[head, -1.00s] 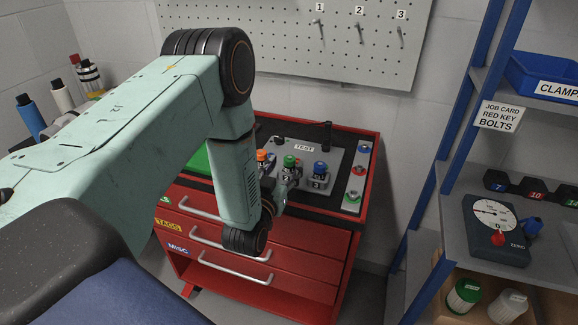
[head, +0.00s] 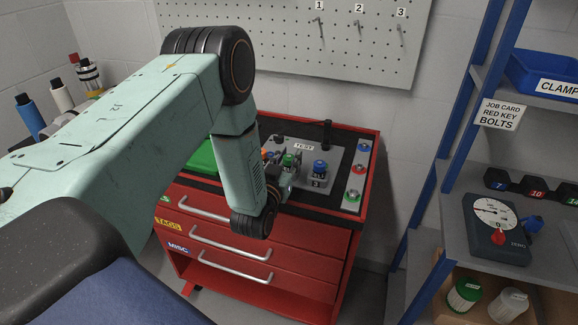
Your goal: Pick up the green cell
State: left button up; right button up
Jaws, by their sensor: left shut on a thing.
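The green cell (head: 289,160) stands upright on the grey test plate (head: 338,172) on top of the red tool cabinet, at the middle of the head view. My left gripper (head: 286,166) is shut on the green cell, with its fingers at the cell's side; my wrist and the gripper partly hide its lower body. The blue-topped cell (head: 320,167), labelled 3, stands to the right, apart from the gripper. My right gripper is not in view.
A green surface (head: 203,156) lies left on the red cabinet (head: 315,255). A side strip with a blue, a red and a green button (head: 352,195) is at the right. A grey shelf (head: 455,215) with a dial gauge (head: 497,232) stands further right. A pegboard (head: 290,45) hangs behind.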

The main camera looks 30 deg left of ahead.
pick_arm(q)
jog(key=c, duration=0.3)
grip_shut()
jog(key=shift+r, duration=0.15)
